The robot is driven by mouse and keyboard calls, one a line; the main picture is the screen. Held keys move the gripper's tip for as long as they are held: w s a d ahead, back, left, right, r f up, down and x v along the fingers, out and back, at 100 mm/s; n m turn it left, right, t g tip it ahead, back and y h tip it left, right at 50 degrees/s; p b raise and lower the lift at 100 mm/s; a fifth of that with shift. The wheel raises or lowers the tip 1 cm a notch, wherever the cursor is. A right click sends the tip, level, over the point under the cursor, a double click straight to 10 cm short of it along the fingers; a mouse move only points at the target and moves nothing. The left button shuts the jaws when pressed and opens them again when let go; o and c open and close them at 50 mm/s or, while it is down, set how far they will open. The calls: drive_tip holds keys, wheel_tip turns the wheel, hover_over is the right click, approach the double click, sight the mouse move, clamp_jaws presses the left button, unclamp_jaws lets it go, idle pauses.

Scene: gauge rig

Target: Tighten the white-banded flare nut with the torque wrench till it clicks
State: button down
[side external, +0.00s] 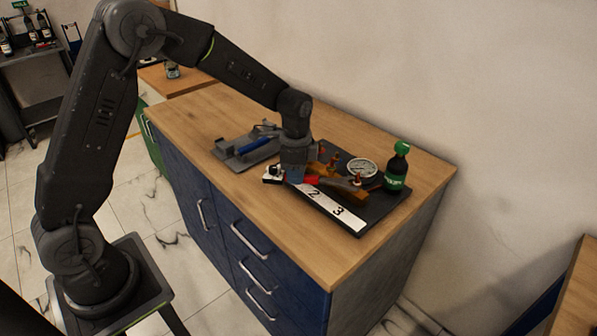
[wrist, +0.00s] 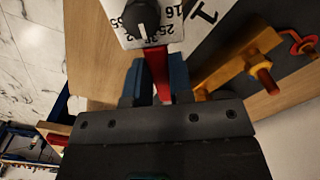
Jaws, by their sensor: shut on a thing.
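In the wrist view my gripper (wrist: 158,88) has its blue fingers closed on a red bar (wrist: 157,68). The bar meets a white block with a black knob and printed numbers (wrist: 140,22); I cannot tell surely whether this is the torque wrench. In the side view my gripper (side external: 293,178) points down at the near edge of the dark board, with the red part (side external: 311,180) at its right and the white block (side external: 272,175) at its left. Brass-coloured fittings (side external: 345,189) lie on the board. I cannot make out a white band on any nut.
The dark board (side external: 375,215) has a white strip marked 2 and 3 (side external: 335,206). A round gauge (side external: 362,168) and a green-capped bottle (side external: 397,168) stand at its right. The front right wooden top is clear.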

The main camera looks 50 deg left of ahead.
sight(278, 172)
drive_tip(key=shift+s+a, duration=0.65)
drive_tip(key=shift+a, duration=0.2)
drive_tip(key=shift+s+a, duration=0.65)
drive_tip(key=shift+a, duration=0.2)
drive_tip(key=shift+r, duration=2.3)
